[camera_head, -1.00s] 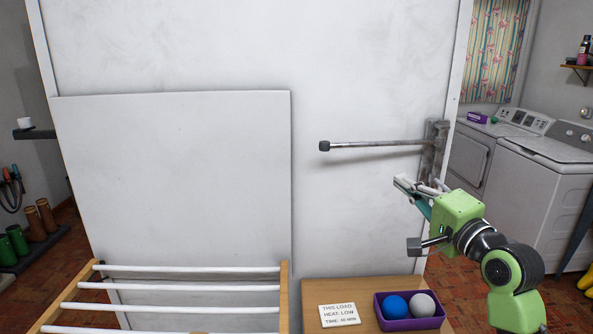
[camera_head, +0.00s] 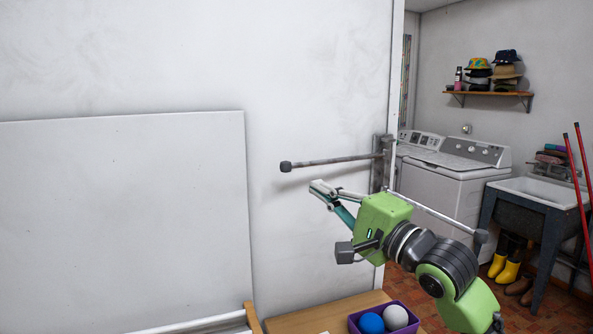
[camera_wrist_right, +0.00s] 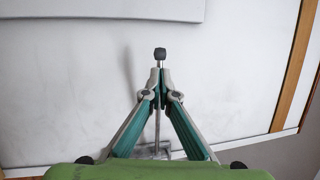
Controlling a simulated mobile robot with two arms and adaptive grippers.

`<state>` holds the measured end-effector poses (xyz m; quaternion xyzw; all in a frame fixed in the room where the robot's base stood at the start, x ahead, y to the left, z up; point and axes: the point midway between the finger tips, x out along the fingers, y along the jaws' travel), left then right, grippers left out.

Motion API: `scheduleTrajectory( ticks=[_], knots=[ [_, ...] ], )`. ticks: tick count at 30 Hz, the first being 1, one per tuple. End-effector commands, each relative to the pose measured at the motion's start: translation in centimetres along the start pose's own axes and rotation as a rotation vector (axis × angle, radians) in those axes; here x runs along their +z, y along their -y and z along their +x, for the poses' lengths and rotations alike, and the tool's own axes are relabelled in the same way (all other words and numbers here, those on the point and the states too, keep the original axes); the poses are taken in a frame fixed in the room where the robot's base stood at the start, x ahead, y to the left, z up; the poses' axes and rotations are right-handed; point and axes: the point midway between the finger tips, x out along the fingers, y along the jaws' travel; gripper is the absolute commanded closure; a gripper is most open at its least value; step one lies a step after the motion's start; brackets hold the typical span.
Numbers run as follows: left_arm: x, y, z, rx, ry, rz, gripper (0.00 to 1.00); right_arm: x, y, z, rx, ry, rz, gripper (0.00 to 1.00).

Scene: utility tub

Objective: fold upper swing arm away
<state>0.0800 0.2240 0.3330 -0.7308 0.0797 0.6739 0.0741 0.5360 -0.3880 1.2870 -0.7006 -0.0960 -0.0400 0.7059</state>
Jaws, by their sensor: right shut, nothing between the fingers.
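The upper swing arm (camera_head: 335,161) is a thin grey rod with a dark end knob. It reaches left across the white wall from a grey metal bracket (camera_head: 381,163). A second rod with a grey knob (camera_head: 445,217) runs from near the bracket to the lower right, partly hidden by my green arm. My right gripper (camera_head: 318,187) is shut and empty, just below the upper arm in the head view. In the right wrist view, a rod with a dark knob (camera_wrist_right: 160,54) lines up behind the closed fingertips; contact cannot be told. My left gripper is out of view.
A white panel (camera_head: 125,220) stands against the wall at left. Below is a wooden top (camera_head: 310,317) with a purple tray (camera_head: 408,326) holding two balls. The washing machines (camera_head: 455,170) and a sink (camera_head: 540,192) stand beyond the wall's right edge.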

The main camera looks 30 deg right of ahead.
Motion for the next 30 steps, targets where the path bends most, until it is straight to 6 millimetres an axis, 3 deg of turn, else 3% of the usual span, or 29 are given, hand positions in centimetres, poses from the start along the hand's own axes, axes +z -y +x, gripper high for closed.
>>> scheduleTrajectory(
  ticks=[6, 12, 18, 30],
  knots=[
    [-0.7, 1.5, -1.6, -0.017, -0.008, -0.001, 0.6, 0.0, 0.3, 4.0, 0.0, 0.0, -0.001, 1.0],
    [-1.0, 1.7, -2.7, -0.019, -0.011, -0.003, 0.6, -0.1, 0.2, 6.6, 0.001, -0.002, -0.001, 1.0],
    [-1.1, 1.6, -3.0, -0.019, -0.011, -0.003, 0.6, -0.1, 0.1, 7.7, 0.0, -0.002, -0.001, 1.0],
    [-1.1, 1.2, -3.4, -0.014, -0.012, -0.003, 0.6, -0.1, 0.1, 8.1, 0.001, -0.002, 0.002, 1.0]
  ],
)
